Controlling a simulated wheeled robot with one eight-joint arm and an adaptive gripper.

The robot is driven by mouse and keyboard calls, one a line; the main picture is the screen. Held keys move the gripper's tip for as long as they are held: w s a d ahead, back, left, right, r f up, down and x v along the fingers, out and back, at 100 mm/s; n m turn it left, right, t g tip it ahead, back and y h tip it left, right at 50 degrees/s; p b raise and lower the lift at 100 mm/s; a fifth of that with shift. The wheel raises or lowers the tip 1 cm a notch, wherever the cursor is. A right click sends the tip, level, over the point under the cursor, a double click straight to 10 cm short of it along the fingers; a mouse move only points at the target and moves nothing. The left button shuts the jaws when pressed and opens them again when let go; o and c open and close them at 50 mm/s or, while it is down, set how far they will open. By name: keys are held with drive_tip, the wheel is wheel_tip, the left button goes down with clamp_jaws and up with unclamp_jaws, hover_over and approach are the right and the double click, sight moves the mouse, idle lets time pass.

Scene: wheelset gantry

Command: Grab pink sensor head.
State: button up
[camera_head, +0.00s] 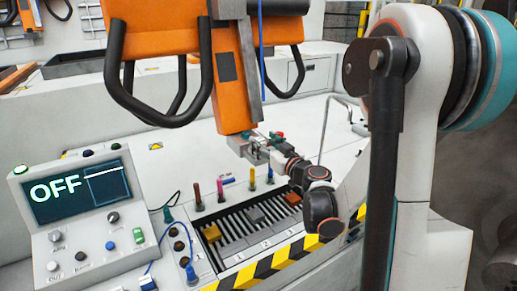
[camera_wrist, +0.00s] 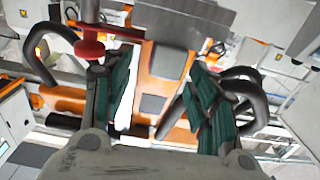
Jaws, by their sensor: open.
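A slim pink-magenta upright piece (camera_head: 220,188), likely the pink sensor head, stands behind the slotted rack on the white console in the head view. A dark red one (camera_head: 197,194) stands to its left, and a yellow-orange one (camera_head: 252,178) to its right. My gripper (camera_head: 262,149) is above and to the right of the pink piece, just below the orange hanging unit, and apart from the piece. In the wrist view my gripper (camera_wrist: 158,85) has its green-padded fingers spread, with nothing held between them. I cannot make out the pink piece in the wrist view.
The orange unit (camera_head: 235,95) with black loop handles (camera_head: 160,115) hangs close above my gripper. The slotted rack (camera_head: 235,240) holds yellow, grey and orange blocks. A control panel (camera_head: 85,215) showing OFF stands at left. A thin bent rod (camera_head: 325,125) rises at right.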

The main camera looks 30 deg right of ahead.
sight(258, 139)
drive_tip(key=w, duration=0.2)
drive_tip(key=shift+w+a+f+b, duration=0.15)
drive_tip(key=shift+w+a+b, duration=0.15)
drive_tip(key=shift+w, duration=0.55)
drive_tip(key=c, duration=1.2)
drive_tip(key=shift+c, duration=0.2)
drive_tip(key=shift+r, duration=0.25)
